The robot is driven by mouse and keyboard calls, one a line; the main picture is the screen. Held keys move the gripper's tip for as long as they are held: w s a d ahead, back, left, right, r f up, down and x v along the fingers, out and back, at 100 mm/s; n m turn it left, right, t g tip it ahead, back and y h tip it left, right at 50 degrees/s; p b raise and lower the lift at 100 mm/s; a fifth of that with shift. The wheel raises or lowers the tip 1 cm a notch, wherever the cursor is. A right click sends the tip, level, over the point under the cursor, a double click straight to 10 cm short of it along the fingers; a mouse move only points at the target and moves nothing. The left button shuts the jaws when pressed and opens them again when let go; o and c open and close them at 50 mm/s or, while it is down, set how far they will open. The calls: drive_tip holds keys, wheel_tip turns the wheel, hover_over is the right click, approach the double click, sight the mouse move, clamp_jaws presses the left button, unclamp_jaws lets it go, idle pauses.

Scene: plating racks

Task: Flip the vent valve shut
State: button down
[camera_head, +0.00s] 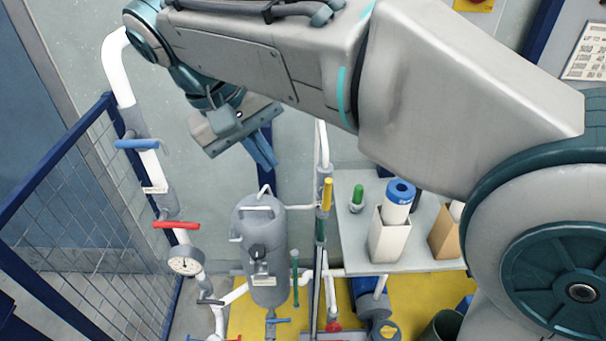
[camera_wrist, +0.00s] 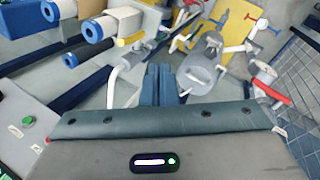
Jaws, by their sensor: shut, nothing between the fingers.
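Several lever valves show on the white pipework, with labels too small to read, so I cannot tell which is the vent valve. In the head view a blue lever (camera_head: 137,144) and a red lever (camera_head: 176,225) lie crosswise on the left pipe. A yellow lever (camera_head: 327,194) stands upright along the middle pipe, and a green lever (camera_head: 295,278) stands beside the grey tank (camera_head: 262,255). The yellow lever also shows in the wrist view (camera_wrist: 130,39). My gripper (camera_head: 266,161) is shut and empty, above the tank and left of the middle pipe. Its blue fingers (camera_wrist: 158,68) lie together.
A dial gauge (camera_head: 185,266) sits below the red lever. A blue mesh fence (camera_head: 75,215) stands on the left. A grey shelf (camera_head: 430,250) on the right carries a green-topped item and a blue-ended roll. Open space surrounds my gripper above the tank.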

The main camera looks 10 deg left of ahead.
approach(324, 201)
wheel_tip(324, 201, down, 3)
drive_tip(key=s+a, duration=0.2)
drive_tip(key=shift+w+d+f+p, duration=0.25)
drive_tip(key=shift+w+d+p, duration=0.05)
drive_tip(key=shift+w+d, duration=0.45)
drive_tip(key=shift+w+d+f+p, duration=0.25)
drive_tip(key=shift+w+d, duration=0.4)
drive_tip(key=shift+d, duration=0.15)
drive_tip(key=shift+d, duration=0.1)
drive_tip(key=shift+w+d, duration=0.1)
